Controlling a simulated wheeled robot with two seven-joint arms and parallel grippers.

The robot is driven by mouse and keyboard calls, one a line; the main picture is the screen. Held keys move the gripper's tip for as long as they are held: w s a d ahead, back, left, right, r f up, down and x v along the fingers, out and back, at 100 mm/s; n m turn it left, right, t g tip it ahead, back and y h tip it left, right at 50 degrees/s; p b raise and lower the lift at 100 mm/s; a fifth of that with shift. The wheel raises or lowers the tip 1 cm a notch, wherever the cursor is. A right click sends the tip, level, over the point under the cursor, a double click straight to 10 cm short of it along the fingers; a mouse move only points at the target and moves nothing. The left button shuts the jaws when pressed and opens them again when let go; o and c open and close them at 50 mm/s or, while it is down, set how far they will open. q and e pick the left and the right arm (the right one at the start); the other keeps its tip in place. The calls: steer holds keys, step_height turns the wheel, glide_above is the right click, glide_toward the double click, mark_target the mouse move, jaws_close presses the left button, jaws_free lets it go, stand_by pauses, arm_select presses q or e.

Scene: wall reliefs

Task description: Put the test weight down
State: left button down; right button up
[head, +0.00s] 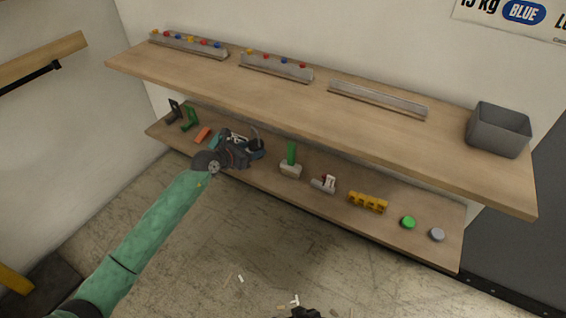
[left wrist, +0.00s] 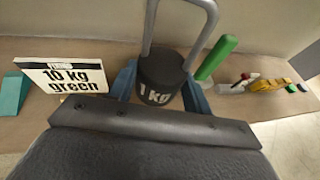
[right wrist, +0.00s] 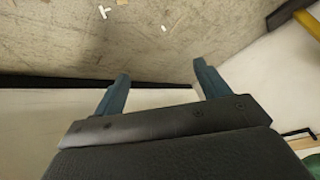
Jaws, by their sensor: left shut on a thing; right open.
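The test weight (left wrist: 160,82) is a dark cylinder marked "1 kg" with a grey loop handle. My left gripper (head: 246,147) is shut on it, one blue finger on each side of the cylinder in the left wrist view. The weight looks upright, over or on the lower shelf (head: 335,207); I cannot tell whether its base touches the board. In the head view the gripper hides most of it. My right gripper (right wrist: 162,82) is open and empty, above the floor.
A "10 kg green" card (left wrist: 68,76) stands left of the weight. A green-handled block (head: 291,165), a yellow piece (head: 367,202) and round green (head: 408,222) and grey (head: 437,234) pieces sit to the right. The upper shelf (head: 300,95) overhangs, carrying a grey bin (head: 499,130).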

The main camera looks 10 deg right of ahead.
arm_select(q)
glide_above(256, 175)
step_height(256, 175, down, 5)
steer(key=shift+w+r, duration=0.15)
steer(key=shift+r, duration=0.05)
steer(key=shift+f+b, duration=0.35)
steer(key=shift+f, duration=2.05)
arm_select(e)
step_height(256, 175, down, 3)
steer(key=shift+s+f, duration=0.1)
steer(key=shift+s, duration=0.05)
arm_select(q)
steer(key=shift+f, duration=0.1)
steer(key=c, duration=0.6)
jaws_free()
steer(key=shift+f, duration=0.1)
steer(key=shift+c, duration=0.2)
